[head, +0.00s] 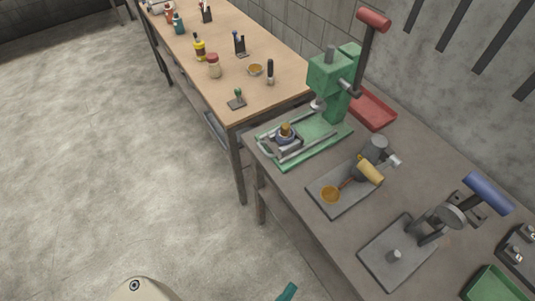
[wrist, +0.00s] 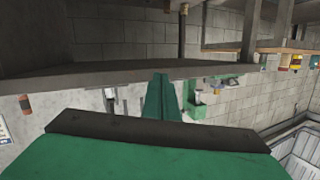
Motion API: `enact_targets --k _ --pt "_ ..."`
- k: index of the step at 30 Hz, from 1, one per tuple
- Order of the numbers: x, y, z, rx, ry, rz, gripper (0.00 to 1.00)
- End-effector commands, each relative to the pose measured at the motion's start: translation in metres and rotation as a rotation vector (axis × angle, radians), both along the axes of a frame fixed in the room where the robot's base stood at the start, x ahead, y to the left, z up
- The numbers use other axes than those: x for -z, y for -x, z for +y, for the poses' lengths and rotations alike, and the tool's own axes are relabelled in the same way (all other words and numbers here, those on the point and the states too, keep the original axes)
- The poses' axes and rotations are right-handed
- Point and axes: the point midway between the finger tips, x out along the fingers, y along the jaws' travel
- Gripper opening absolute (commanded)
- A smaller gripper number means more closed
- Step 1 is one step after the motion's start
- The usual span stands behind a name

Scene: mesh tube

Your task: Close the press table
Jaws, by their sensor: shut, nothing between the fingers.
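The green press (head: 333,82) with a red-handled lever stands on the grey bench by the wall. Its base has rails (head: 315,136), and the press table (head: 285,139) sits at their front-left end, out from under the ram. A small brass-coloured part (head: 286,130) stands on the table. My gripper (head: 288,291) shows as a green tip at the bottom edge, away from the press and in front of the bench. In the wrist view my gripper (wrist: 161,95) is shut and empty; that view appears upside down. The press also shows there, small and partly hidden.
On the grey bench (head: 283,192) stand a plate with a yellow-handled tool (head: 368,171), a blue-handled lever device (head: 452,214), a red tray (head: 374,110) and a green tray (head: 493,285). A wooden bench (head: 235,38) holds bottles and tools. The floor (head: 100,150) at left is clear.

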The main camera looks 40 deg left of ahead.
Motion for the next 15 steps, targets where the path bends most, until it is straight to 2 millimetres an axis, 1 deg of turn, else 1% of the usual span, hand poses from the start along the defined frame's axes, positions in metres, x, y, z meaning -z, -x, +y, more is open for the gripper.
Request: enact_targets --k 1,2,3,5,6,7,8,9,11,12,15 --pt "0.009 -0.004 0.019 0.032 -0.089 -0.024 0.00" --pt "0.013 -0.007 0.033 0.053 -0.149 -0.044 0.00" --pt "0.018 -0.012 0.053 0.081 -0.237 -0.073 0.00" --pt "0.022 -0.022 0.086 0.125 -0.374 -0.124 0.00" --pt "0.023 -0.029 0.108 0.151 -0.463 -0.160 0.00" --pt "0.023 -0.035 0.124 0.170 -0.530 -0.187 0.00" --pt "0.022 -0.042 0.141 0.188 -0.592 -0.215 0.00" --pt "0.019 -0.050 0.162 0.211 -0.676 -0.252 0.00" --pt "0.013 -0.063 0.193 0.238 -0.796 -0.307 0.00" --pt "0.008 -0.072 0.214 0.254 -0.872 -0.340 0.00" --pt "-0.007 -0.091 0.258 0.282 -1.040 -0.424 0.00"
